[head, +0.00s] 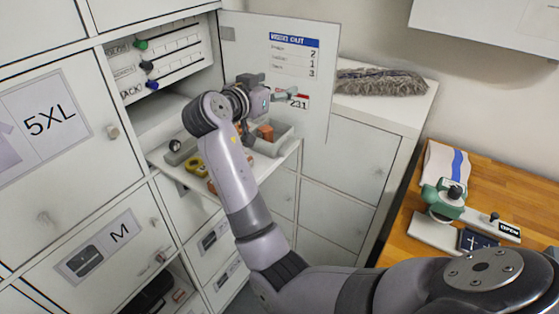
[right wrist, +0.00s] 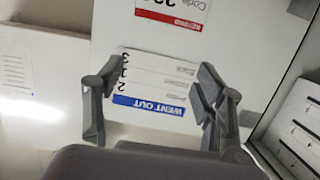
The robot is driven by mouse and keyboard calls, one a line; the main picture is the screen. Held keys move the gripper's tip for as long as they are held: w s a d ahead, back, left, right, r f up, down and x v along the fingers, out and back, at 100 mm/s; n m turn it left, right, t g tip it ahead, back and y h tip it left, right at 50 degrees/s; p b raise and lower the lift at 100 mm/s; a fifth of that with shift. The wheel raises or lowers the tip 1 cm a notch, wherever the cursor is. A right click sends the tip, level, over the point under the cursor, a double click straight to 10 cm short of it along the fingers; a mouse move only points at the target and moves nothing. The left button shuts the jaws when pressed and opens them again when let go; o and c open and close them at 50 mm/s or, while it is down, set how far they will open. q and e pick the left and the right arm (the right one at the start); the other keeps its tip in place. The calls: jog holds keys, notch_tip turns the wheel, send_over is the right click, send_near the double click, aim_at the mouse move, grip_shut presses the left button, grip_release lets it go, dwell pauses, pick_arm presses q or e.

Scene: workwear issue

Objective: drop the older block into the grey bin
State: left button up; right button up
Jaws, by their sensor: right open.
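My right gripper (head: 276,97) is open and empty, in front of the open locker door. In the right wrist view its spread fingers (right wrist: 152,105) face the door's "WENT OUT" card (right wrist: 155,82). Below it in the head view is a pulled-out shelf (head: 205,197). On the shelf an orange-brown block (head: 265,132) is in or beside a pale grey bin (head: 284,139), partly hidden by my wrist. Another orange-brown piece (head: 212,187) shows beside my forearm. I cannot tell which block is older. My left gripper is not in view.
The open door (head: 232,60) stands right behind the gripper. A yellow ring-shaped thing (head: 195,167) and a dark grey piece (head: 180,152) lie on the shelf. Colored knobs (head: 147,66) stick out above. A wooden bench (head: 400,242) with a green device (head: 441,200) is at right.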

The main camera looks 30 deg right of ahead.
notch_tip(320, 180, up, 6)
jog(key=shift+f, duration=0.15)
